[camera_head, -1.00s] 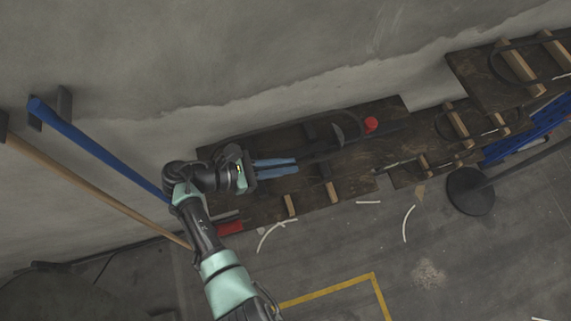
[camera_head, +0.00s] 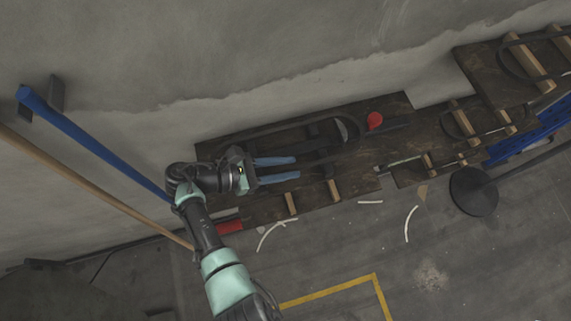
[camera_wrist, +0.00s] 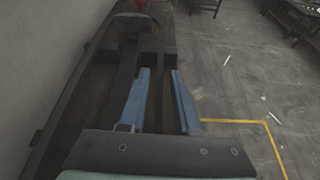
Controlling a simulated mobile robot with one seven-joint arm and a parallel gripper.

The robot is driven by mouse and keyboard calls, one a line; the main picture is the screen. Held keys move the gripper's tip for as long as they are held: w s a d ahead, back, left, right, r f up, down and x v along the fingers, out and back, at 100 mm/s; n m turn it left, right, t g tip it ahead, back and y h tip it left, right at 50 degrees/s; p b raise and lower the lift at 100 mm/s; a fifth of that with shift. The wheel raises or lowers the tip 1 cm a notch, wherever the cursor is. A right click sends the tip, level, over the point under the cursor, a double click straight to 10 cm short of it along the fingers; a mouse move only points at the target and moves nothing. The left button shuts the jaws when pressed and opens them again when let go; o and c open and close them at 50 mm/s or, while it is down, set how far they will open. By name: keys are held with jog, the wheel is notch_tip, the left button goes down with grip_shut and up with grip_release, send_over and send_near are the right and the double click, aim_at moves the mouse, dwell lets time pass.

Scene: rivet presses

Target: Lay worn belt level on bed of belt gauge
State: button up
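A dark belt (camera_head: 262,127) lies as a long loop on the dark bench, its far strand along the wall side and its right bend near the red knob. In the wrist view a long dark strand (camera_wrist: 52,110) runs up the left. The belt gauge seems to be the dark fixture (camera_head: 318,131) with a grey disc inside the loop's right end; its bed is hard to tell from the belt. My gripper (camera_head: 297,167) is low over the bench, its two blue fingers apart. In the wrist view (camera_wrist: 160,71) a dark strip shows between them; I cannot tell whether it touches either finger.
A red knob (camera_head: 375,120) stands right of the loop. Wooden blocks (camera_head: 333,190) line the bench's front edge. A blue handle (camera_head: 95,145) and a wooden pole (camera_head: 90,185) lean at left. A round black base (camera_head: 473,192) stands on the floor at right. The wall is close behind.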

jog(key=shift+o, duration=0.6)
jog(key=v, duration=1.1)
jog(key=shift+s+a+r+b, duration=0.1)
jog(key=shift+a+r+b, duration=0.1)
jog(key=shift+r+b, duration=0.15)
jog(key=shift+s+a+p, duration=0.25)
jog(key=shift+a+p, duration=0.1)
jog(key=shift+a, duration=0.3)
